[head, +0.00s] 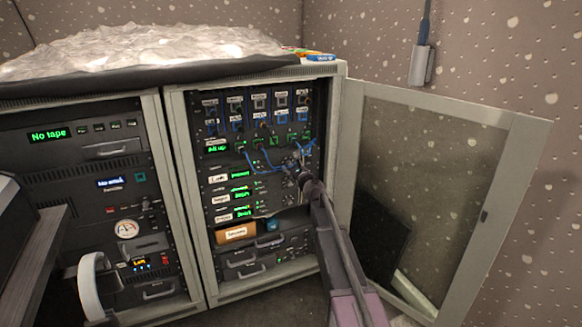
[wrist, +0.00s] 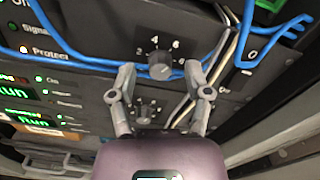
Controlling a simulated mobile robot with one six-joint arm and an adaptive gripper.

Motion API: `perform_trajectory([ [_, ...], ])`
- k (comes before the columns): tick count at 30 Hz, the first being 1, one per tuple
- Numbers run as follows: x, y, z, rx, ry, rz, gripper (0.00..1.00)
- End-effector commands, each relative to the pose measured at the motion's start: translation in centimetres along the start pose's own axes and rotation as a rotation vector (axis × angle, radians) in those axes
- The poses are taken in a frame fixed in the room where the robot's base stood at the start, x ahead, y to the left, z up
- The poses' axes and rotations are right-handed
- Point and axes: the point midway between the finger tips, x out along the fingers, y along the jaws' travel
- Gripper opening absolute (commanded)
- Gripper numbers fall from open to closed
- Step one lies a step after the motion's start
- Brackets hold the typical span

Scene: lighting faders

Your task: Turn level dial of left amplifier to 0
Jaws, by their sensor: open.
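A round grey level dial (wrist: 161,66) with a printed number scale around it is in the upper middle of the wrist view, on a dark amplifier panel (wrist: 100,35). Its pointer is too small to read. A second dial (wrist: 145,112) sits below it, partly hidden by my gripper. My gripper (wrist: 160,72) is open, with one finger on each side of the upper dial; I cannot tell whether either touches it. In the head view my gripper (head: 303,178) is at the right side of the open rack (head: 176,150), where it hides the dials.
Blue cables (wrist: 75,63) run across the panel close to the upper dial and fingers. White and dark cables (wrist: 228,50) hang at right. The rack's door (head: 500,200) stands open to the right of my arm. Another equipment rack (head: 157,140) stands at left.

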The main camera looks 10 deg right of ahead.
Motion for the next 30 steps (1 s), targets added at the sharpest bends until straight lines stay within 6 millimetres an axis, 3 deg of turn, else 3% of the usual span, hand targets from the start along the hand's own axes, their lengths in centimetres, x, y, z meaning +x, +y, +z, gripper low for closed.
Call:
perform_trajectory([
  [11, 0.30, -0.01, 0.00, 0.000, 0.000, 0.000, 0.64],
  [18, 0.30, -0.01, 0.00, 0.000, 0.000, 0.000, 0.00],
  [30, 0.35, 0.00, 0.00, -0.022, 0.000, 0.000, 0.00],
])
